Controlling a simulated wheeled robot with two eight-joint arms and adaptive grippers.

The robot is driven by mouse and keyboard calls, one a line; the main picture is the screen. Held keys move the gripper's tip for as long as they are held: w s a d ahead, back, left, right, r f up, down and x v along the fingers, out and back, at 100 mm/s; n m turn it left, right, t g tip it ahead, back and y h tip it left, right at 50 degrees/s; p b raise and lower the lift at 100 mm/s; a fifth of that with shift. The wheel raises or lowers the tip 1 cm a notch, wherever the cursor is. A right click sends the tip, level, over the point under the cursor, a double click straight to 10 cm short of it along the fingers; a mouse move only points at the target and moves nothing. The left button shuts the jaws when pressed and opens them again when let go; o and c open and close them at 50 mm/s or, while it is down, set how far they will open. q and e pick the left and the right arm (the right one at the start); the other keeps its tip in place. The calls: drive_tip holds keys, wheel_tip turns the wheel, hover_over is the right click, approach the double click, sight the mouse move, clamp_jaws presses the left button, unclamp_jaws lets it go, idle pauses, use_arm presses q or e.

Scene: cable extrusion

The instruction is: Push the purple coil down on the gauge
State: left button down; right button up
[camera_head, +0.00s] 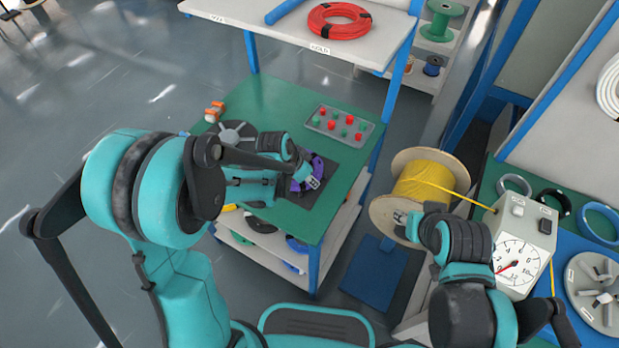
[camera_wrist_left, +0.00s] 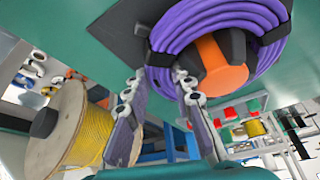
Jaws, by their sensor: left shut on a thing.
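The purple coil (camera_head: 303,172) is on the green table in the head view, mostly behind my left gripper (camera_head: 313,183). In the left wrist view the purple coil (camera_wrist_left: 163,45) is a bundle of loops around an orange and black round hub (camera_wrist_left: 222,60). My left gripper (camera_wrist_left: 160,85) has its fingertips at the coil's near edge and is shut on it. A white gauge box with a round dial (camera_head: 519,262) stands at the right in the head view. My right gripper (camera_head: 402,217) is near the yellow cable spool; its finger opening is too small to tell.
A black mat (camera_head: 326,194) lies under the coil on the green table (camera_head: 265,98). A grey tray (camera_head: 340,126) with red and green buttons is behind it. A yellow cable spool (camera_head: 425,182) stands right of the table. A red coil (camera_head: 339,22) is on the back shelf.

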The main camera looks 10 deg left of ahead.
use_arm(q)
drive_tip(key=c, duration=1.2)
unclamp_jaws()
drive_tip(key=shift+a, duration=0.1)
drive_tip(key=shift+w+r+p, duration=0.15)
drive_tip(key=shift+r+p, duration=0.4)
drive_tip(key=shift+r, duration=0.05)
wheel_tip(320, 180, up, 7)
drive_tip(key=p, duration=0.5)
drive_tip(key=shift+f, duration=0.1)
